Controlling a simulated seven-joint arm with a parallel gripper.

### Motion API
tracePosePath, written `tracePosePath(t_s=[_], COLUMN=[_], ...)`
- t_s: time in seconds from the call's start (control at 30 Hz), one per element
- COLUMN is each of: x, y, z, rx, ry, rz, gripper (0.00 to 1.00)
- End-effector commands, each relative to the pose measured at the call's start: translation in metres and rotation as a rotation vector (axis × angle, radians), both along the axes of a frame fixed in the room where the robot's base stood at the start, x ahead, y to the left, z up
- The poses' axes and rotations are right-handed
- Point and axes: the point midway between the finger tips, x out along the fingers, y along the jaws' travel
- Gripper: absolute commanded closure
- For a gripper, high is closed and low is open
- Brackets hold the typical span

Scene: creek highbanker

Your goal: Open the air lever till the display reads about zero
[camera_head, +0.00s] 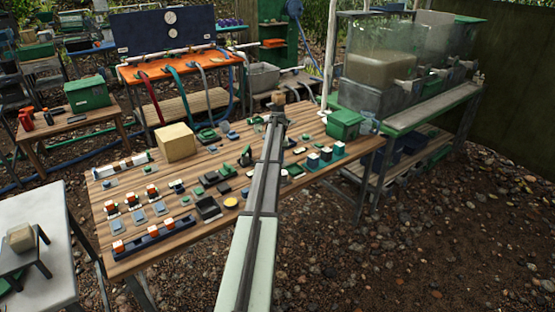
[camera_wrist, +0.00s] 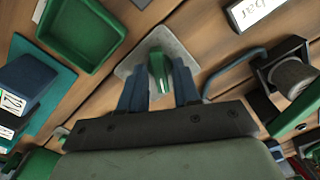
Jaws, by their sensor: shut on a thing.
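In the wrist view, a green lever (camera_wrist: 158,72) stands on a grey plate (camera_wrist: 172,42) fixed to the wooden table. My gripper (camera_wrist: 160,90) has its two blue fingers on either side of the lever and is shut on it. A white label or display with the letters "bar" (camera_wrist: 252,12) is cut off by the top edge, and no reading shows. In the head view my arm reaches over the table, and the lever and fingertips cannot be made out.
In the wrist view, an empty green tray (camera_wrist: 82,28) and a dark blue block (camera_wrist: 28,82) lie to the left. A dark fitting with a round grey part (camera_wrist: 292,76) stands close on the right. In the head view, many small parts crowd the wooden table (camera_head: 232,258), with a cardboard-coloured box (camera_head: 176,142).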

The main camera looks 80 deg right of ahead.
Motion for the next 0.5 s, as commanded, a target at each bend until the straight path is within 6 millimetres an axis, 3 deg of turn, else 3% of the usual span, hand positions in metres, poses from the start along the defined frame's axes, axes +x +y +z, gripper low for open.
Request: tracePosePath(t_s=[0.5], x=[0.0007], y=[0.0008], z=[0.0001], rx=[0.001], ry=[-0.001], rz=[-0.46], gripper=[0.9])
